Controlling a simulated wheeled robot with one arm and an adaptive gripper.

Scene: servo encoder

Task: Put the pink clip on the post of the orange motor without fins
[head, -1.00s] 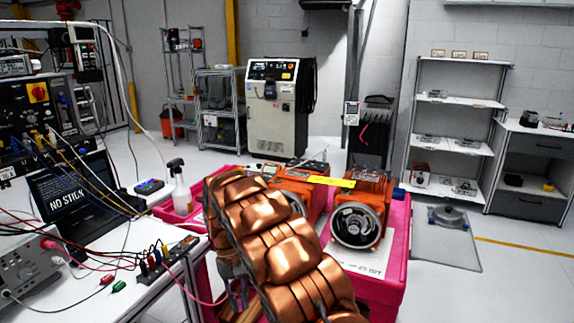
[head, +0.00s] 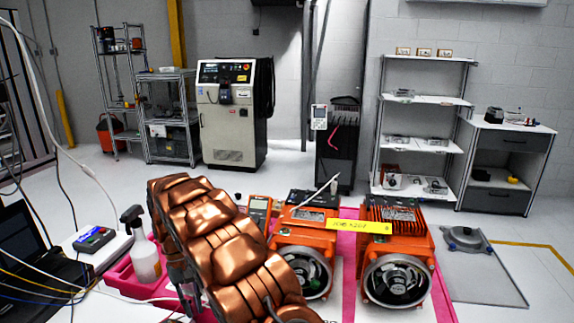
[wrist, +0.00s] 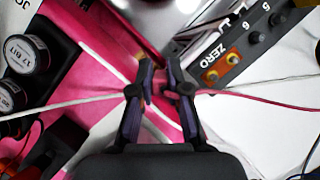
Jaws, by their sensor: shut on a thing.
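In the head view the orange motor without fins (head: 306,227) stands left of the orange finned motor (head: 398,212). My copper arm partly covers the finless motor's left side. A thin pale rod rises at its top; I cannot tell whether this is the post. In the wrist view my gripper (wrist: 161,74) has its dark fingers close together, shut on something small. A pink lead (wrist: 250,97) runs right from the fingers. The pink clip itself cannot be made out. My gripper is hidden behind my arm in the head view.
A yellow label (head: 357,226) spans between the motors. A pink mat (head: 349,290) lies under them. A spray bottle (head: 143,256) and a meter (head: 258,212) are nearby. In the wrist view a white cable (wrist: 70,106) lies left, and a panel marked ZERO (wrist: 222,62) is upper right.

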